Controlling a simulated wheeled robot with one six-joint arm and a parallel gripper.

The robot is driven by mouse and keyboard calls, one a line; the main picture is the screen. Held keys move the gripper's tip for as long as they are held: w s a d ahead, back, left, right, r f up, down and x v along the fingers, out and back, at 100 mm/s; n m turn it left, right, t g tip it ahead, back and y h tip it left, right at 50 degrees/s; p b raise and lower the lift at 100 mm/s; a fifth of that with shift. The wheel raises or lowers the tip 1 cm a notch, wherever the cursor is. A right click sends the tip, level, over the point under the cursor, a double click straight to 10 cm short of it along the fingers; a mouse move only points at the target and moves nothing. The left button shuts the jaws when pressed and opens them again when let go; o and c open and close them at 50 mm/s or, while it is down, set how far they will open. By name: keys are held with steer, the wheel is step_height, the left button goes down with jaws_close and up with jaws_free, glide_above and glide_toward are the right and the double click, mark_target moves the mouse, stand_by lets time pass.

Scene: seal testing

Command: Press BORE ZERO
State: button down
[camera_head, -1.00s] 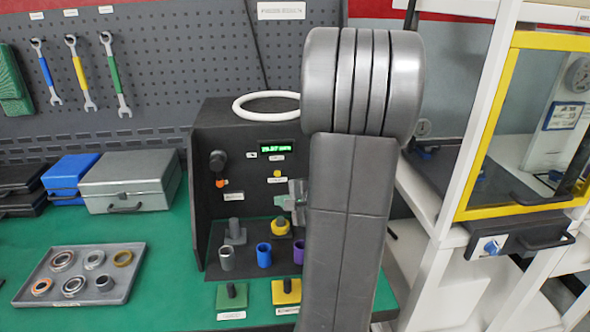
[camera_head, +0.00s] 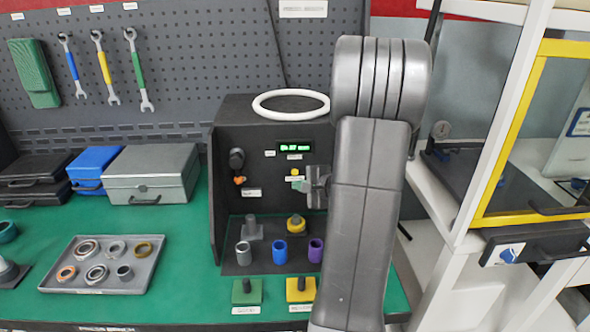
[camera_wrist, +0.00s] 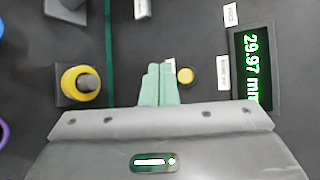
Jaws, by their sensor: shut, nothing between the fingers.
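A small round yellow button (camera_head: 295,172) sits on the dark panel below a green-lit display (camera_head: 295,146). In the wrist view the yellow button (camera_wrist: 186,76) is just right of my fingertips, and the display (camera_wrist: 252,68) reads 29.97 mm. The labels by the button are too small or turned to read, so I cannot confirm which one says BORE ZERO. My gripper (camera_head: 314,187) is close to the panel, right of and slightly below the button. In the wrist view its pale green fingers (camera_wrist: 158,84) are shut and empty. I cannot tell whether they touch the panel.
A yellow ring on a post (camera_wrist: 82,84) stands on the station's shelf. Grey (camera_head: 243,252), blue (camera_head: 280,251) and purple (camera_head: 316,250) sleeves stand in front. A white ring (camera_head: 291,104) lies on top. A tray of rings (camera_head: 140,283) is at left.

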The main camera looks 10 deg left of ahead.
mark_target(295, 172)
steer(key=shift+w+a, duration=0.25)
steer(key=shift+w, duration=0.5)
steer(key=shift+w+a, duration=0.2)
steer(key=shift+w, duration=0.55)
stand_by(0.9)
steer(key=shift+w+a+b, duration=0.1)
steer(key=shift+w+b, duration=0.2)
steer(key=shift+w, duration=0.1)
steer(key=shift+w+a, duration=0.1)
steer(key=shift+w, duration=0.25)
stand_by(0.5)
stand_by(0.3)
steer(key=shift+s+d+b, duration=0.2)
steer(key=shift+s+b, duration=0.45)
steer(key=shift+s, duration=0.1)
